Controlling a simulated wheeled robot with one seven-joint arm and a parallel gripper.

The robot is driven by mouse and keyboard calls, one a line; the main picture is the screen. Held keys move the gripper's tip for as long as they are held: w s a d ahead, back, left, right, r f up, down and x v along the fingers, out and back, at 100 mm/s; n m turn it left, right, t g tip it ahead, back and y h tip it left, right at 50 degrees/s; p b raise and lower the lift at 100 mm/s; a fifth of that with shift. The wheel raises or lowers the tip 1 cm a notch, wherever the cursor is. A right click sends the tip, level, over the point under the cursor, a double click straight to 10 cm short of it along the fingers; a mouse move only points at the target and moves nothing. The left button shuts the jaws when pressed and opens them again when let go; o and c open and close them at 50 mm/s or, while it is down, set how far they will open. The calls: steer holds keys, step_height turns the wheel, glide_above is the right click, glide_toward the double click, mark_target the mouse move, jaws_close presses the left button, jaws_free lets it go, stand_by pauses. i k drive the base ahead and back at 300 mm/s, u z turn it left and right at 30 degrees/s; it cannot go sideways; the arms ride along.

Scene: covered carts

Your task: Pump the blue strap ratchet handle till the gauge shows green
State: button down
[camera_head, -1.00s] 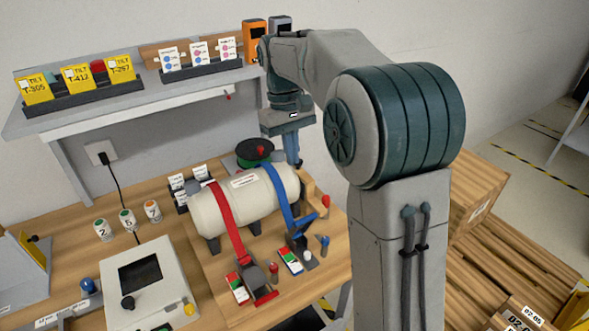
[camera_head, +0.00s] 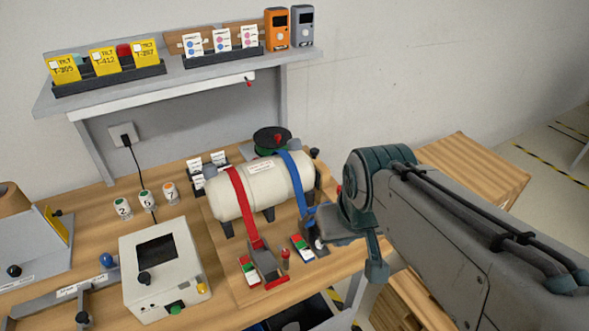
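The blue strap (camera_head: 294,180) runs over a cream cylindrical tank (camera_head: 262,192) lying on a wooden board. Its ratchet, at the strap's lower end, is largely hidden by my gripper (camera_head: 322,224). A small gauge block (camera_head: 303,246) with red, white and green shows beside this ratchet; I cannot read its indication. My gripper is low at the blue ratchet, coming in from the right. Its fingers are too small and covered to show whether they are open or shut, or whether they touch the handle.
A red strap (camera_head: 241,205) with its own ratchet (camera_head: 266,262) and gauge (camera_head: 249,270) lies just left. A white box with a dark screen (camera_head: 160,272) stands further left. A shelf (camera_head: 180,84) with yellow tags is above. Numbered canisters (camera_head: 146,200) stand behind the box.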

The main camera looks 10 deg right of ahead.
mark_target(310, 212)
steer(key=u, duration=2.2)
steer(key=k, duration=0.6)
steer(key=z, duration=1.65)
steer(key=i, duration=0.5)
steer(key=u, duration=0.05)
